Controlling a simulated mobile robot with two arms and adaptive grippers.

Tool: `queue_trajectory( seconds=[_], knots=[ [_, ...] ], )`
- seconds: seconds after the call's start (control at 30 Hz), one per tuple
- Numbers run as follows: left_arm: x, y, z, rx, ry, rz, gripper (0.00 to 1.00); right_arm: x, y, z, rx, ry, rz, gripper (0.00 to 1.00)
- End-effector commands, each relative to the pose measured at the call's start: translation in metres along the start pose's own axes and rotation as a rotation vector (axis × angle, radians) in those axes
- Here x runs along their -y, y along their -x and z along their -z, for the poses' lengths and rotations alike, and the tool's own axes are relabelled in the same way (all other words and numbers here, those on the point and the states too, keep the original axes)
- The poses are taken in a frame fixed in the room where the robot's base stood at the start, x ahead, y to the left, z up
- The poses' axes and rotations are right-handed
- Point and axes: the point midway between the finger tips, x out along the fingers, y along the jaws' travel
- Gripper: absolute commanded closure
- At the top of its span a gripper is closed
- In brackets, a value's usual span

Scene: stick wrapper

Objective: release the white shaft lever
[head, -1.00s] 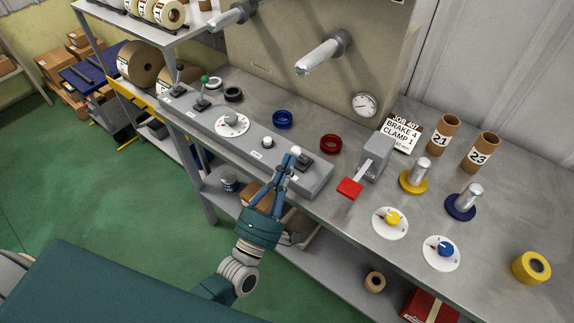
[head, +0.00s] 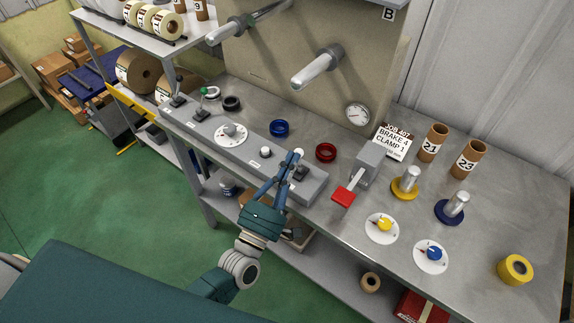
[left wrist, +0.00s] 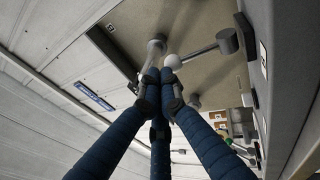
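The white shaft lever (head: 299,153) stands at the right end of the grey console (head: 250,148) on the bench. Its white ball knob (left wrist: 174,62) shows large in the left wrist view, with a pale rod leading right to a dark cylinder. My left gripper (head: 293,156) is at the near side of this lever. Its blue fingers converge and their tips are bunched together, shut. In the left wrist view the tips (left wrist: 162,74) lie right beside the knob, which is not between them. Whether they touch it is hard to tell. My right gripper is not in view.
A green-knobbed lever (head: 203,92), a dial (head: 231,134) and a white button (head: 265,152) share the console. A blue ring (head: 279,128) and a red ring (head: 326,152) lie behind it. A red-handled lever (head: 344,196) stands to the right.

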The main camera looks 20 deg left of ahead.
Motion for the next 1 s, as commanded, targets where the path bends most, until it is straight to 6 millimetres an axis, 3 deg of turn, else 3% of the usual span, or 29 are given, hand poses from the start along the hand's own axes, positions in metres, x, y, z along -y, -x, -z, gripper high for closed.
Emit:
queue_trajectory(
  seconds=[0.23, 0.43, 0.67, 1.0],
  knots=[
    [-0.003, -0.022, -0.004, 0.0, 0.0, -0.002, 1.0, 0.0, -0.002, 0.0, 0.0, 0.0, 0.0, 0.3],
    [-0.005, -0.039, -0.006, 0.0, -0.001, -0.001, 1.0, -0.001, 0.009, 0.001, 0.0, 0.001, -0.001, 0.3],
    [-0.002, -0.051, -0.009, -0.003, -0.018, 0.139, 1.0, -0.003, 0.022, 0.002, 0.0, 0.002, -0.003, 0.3],
    [0.005, -0.06, -0.01, 0.0, -0.022, 0.137, 1.0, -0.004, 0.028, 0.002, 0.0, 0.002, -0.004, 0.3]
  ],
)
